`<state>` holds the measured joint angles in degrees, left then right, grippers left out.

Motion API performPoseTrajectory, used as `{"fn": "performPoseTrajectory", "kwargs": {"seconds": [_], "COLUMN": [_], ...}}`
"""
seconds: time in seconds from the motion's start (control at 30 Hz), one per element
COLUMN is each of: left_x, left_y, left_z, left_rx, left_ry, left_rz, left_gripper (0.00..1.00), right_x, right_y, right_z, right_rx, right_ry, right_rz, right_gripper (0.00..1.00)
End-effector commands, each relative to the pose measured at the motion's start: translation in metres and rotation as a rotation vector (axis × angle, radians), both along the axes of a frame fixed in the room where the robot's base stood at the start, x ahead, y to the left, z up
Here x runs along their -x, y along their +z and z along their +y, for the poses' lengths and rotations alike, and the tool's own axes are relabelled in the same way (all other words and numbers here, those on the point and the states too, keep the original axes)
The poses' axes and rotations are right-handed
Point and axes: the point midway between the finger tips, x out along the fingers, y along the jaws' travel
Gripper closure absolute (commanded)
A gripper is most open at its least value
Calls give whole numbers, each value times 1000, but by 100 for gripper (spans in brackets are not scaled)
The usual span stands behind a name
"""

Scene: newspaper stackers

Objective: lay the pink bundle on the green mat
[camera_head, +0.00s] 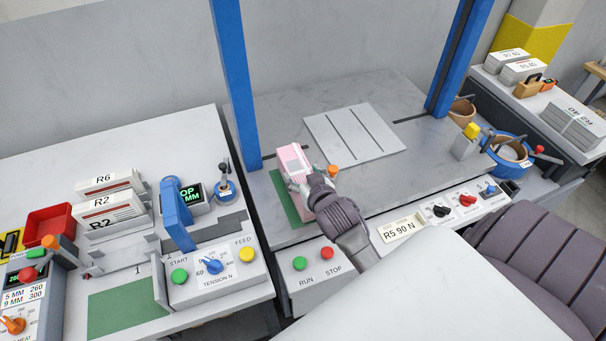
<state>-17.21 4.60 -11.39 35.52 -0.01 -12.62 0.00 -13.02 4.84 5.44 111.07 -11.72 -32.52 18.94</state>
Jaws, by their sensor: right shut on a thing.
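The pink bundle (290,157) is a small pink block with a pale label on top, in the middle of the head view. My right gripper (302,180) is shut on its near right end. A green mat (281,198) shows as a strip along the left of the bundle and gripper, on the grey table; the rest of it is hidden. I cannot tell whether the bundle touches it. A second green mat (125,310) lies bare on the left bench. My left gripper is not in view.
A white slotted plate (355,133) lies behind the bundle. Blue posts (236,85) stand either side of the table. A control panel with RUN and STOP buttons (313,262) is in front. An orange-topped knob (332,170) is close to my right gripper.

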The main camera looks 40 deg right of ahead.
Motion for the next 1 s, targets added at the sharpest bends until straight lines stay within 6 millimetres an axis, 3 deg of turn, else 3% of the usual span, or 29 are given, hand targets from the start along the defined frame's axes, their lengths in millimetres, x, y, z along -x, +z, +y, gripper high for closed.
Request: {"fn": "performPoseTrajectory", "kwargs": {"seconds": [0.87,0.9,1.0], "left_x": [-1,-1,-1], "left_y": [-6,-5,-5], "left_z": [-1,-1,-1], "left_rx": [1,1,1], "left_ry": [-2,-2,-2], "left_rz": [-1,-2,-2], "left_gripper": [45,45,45], "right_x": [-1,-2,-1], "right_y": [-7,-7,-7], "right_z": [0,0,0], "right_rx": [2,2,1], "right_ry": [1,1,1], "right_rz": [-10,-10,-8], "right_gripper": [99,25,8]}}
